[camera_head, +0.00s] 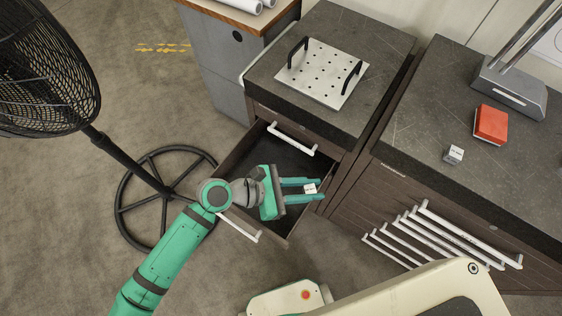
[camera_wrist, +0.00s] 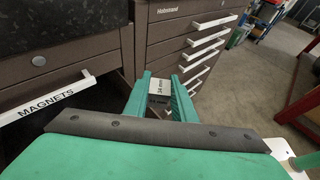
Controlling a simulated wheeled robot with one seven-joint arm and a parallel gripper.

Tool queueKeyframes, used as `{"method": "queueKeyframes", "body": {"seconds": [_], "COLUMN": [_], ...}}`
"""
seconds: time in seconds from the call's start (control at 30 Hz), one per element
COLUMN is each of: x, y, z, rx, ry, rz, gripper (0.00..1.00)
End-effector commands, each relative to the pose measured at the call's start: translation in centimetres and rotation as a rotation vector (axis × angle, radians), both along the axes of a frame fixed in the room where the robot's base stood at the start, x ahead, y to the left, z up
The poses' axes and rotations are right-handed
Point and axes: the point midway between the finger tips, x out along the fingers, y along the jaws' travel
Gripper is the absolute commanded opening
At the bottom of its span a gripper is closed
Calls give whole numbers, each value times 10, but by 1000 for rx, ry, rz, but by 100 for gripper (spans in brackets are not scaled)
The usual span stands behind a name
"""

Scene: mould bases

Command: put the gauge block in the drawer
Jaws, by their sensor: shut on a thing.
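My gripper (camera_head: 302,190) is shut on a small white gauge block (camera_head: 310,188) with black lettering. The wrist view shows the block (camera_wrist: 160,86) between the teal fingers. An open drawer (camera_head: 238,226) with a dark interior and white handle sticks out of the left cabinet. In the head view my gripper overlaps the drawer's right side, with the block near its right wall; the height above it is hard to tell. My wrist hides part of the drawer. A second small white block (camera_head: 454,154) sits on the right worktop.
A closed drawer with a white handle (camera_head: 291,138), labelled MAGNETS in the wrist view (camera_wrist: 45,98), is above the open one. A perforated plate (camera_head: 322,73) lies on top. A red box (camera_head: 490,125) is on the right worktop. A fan (camera_head: 165,190) stands left.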

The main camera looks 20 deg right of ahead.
Motion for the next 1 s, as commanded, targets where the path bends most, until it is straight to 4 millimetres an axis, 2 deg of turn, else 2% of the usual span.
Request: {"method": "queueKeyframes", "body": {"seconds": [0.37,0.5,0.7,0.87,1.0], "x": [78,96,113,118,122], "y": [20,24,28,29,30], "z": [-35,-60,-83,-89,-102], "rx": [-3,-4,-2,-1,-3], "ry": [3,3,1,0,3], "rz": [4,3,-1,-2,-1], "gripper": [0,0,0,0,0]}}
